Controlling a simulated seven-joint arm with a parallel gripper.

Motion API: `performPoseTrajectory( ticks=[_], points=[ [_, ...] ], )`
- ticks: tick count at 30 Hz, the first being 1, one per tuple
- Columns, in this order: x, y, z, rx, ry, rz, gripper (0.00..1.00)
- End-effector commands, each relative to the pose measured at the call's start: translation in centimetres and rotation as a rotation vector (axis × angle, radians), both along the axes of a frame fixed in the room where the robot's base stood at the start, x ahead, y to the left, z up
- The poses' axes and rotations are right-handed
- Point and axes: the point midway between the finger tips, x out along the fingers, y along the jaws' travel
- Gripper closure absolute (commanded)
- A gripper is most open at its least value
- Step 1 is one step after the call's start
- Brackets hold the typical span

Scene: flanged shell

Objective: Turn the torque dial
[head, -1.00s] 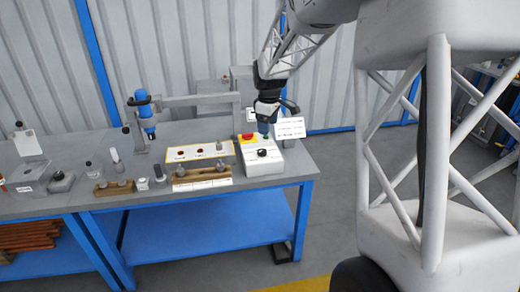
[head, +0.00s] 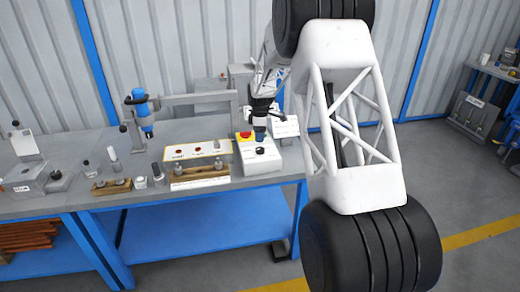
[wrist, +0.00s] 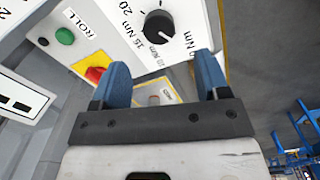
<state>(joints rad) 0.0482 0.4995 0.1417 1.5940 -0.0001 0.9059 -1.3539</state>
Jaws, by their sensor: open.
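The torque dial is a black round knob (wrist: 158,27) with a white pointer mark, on a white panel printed with Nm values. In the head view the dial (head: 260,151) sits on top of the white control box (head: 264,166) at the bench's right end. My gripper (wrist: 162,85) is open and empty, its two blue fingers apart. In the wrist view the dial lies beyond the fingertips, between their lines, and not touched by them. In the head view my gripper (head: 260,135) hangs just behind the dial, above the box.
A red knob on a yellow plate (wrist: 95,74) and a green button (wrist: 64,36) are close to the left finger. A blue tool on a stand (head: 144,115) and a wooden block with fittings (head: 201,174) stand left of the box. Floor lies right of the bench.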

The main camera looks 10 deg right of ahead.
Motion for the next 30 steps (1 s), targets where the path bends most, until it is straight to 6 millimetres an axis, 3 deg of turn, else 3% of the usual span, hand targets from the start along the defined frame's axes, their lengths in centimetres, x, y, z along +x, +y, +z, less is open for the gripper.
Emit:
performPoseTrajectory(
  ticks=[17, 30],
  points=[
    [0.1, 0.0, -0.7, 0.0, 0.001, 0.004, 0.31],
    [0.1, 0.0, -5.3, 0.0, 0.001, 0.003, 0.31]
  ],
)
